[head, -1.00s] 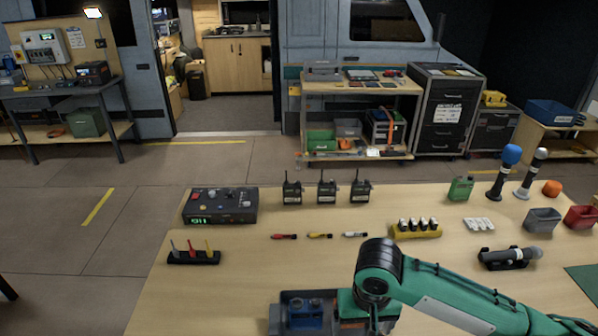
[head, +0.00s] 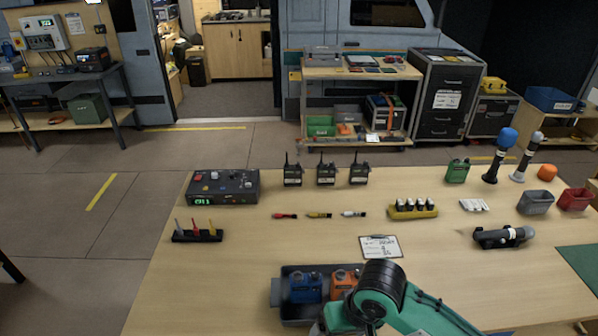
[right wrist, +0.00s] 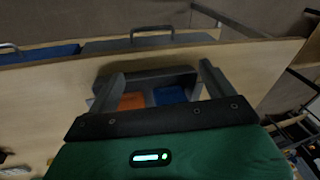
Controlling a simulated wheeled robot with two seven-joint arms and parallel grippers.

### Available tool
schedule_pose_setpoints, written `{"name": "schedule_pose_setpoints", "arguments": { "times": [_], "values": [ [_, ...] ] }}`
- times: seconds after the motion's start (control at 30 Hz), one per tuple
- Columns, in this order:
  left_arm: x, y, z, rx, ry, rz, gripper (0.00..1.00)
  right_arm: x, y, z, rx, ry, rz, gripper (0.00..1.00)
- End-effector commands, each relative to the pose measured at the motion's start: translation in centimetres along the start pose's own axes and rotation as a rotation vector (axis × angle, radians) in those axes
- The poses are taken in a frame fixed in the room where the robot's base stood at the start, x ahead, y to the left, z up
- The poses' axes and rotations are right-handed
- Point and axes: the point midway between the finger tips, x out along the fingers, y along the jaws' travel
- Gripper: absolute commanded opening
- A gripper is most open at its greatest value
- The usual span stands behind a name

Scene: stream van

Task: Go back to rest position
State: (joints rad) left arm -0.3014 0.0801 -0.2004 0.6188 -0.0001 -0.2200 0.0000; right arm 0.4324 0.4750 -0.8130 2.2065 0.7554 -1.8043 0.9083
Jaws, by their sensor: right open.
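My right arm (head: 381,292) reaches in from the bottom right of the head view, low over the table's near edge. Its gripper is hidden there. In the right wrist view my right gripper (right wrist: 160,72) is open, its two fingers apart with nothing held between them. Beyond and between the fingers is a dark grey tray (right wrist: 147,78) with an orange thing (right wrist: 131,101) and a blue thing (right wrist: 169,94) in it. In the head view the same tray (head: 277,293) holds a blue device (head: 306,288) and an orange device (head: 343,281). My left gripper is not in view.
The wooden table (head: 240,262) bears a control box (head: 222,187), several radios (head: 326,172), a yellow battery holder (head: 413,209), a clipboard (head: 380,247), a microphone in a cradle (head: 503,236) and bins (head: 535,202). The table's left part is fairly clear.

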Motion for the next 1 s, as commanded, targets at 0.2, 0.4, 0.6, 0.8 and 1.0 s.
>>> {"name": "schedule_pose_setpoints", "arguments": {
  "times": [0.2,0.4,0.6,0.8,1.0],
  "values": [
    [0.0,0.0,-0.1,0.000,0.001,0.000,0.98,1.3,-0.7,2.0,-0.034,0.092,-0.084,0.85],
    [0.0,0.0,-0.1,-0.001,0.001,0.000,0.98,2.1,0.8,4.1,-0.032,0.174,-0.087,0.85],
    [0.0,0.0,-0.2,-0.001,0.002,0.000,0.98,2.9,4.2,7.2,-0.011,0.224,-0.018,0.85],
    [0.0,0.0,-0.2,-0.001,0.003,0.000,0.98,3.4,8.1,11.1,0.004,0.226,0.093,0.85],
    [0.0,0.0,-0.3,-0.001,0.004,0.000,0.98,3.3,11.1,14.7,0.008,0.198,0.192,0.85]
  ]
}}
